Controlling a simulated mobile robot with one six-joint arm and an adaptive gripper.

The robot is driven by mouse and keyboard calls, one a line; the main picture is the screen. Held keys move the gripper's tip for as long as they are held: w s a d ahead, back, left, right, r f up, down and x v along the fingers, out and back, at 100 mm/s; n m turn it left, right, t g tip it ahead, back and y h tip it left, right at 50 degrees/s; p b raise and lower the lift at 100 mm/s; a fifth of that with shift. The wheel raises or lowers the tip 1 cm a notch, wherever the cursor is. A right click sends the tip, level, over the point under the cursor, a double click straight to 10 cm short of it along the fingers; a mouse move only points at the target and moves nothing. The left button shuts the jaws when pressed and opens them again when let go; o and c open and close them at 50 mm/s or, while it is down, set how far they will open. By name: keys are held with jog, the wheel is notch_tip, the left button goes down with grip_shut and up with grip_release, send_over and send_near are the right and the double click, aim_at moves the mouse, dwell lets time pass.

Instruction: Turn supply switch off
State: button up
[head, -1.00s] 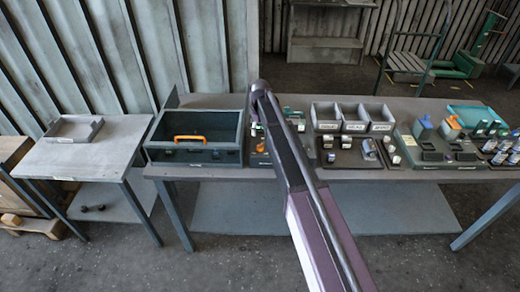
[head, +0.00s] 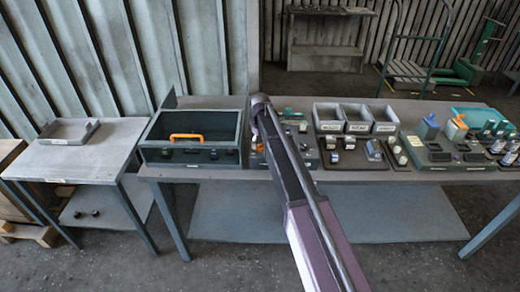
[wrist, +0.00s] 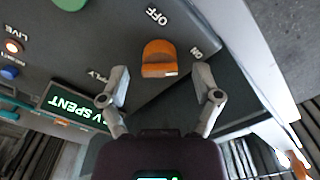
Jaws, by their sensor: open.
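An orange supply switch (wrist: 159,57) stands on a dark grey panel (wrist: 120,45) in the wrist view. The OFF label (wrist: 157,15) is above it and the ON label (wrist: 196,52) is to its right, both seen upside down. Which mark the switch points at is hard to tell. My gripper (wrist: 162,76) is open, with one finger on each side of the switch's lower end and nothing between them that it grips. Whether a finger touches the switch is unclear. In the head view my arm hides the gripper and most of the panel.
A dark box with an orange handle (head: 187,137) stands left of my arm. Grey bins (head: 357,118) and small parts stand to the right.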

jog(key=shift+f+b, duration=0.35)
jog(key=shift+f, duration=0.25)
grip_shut()
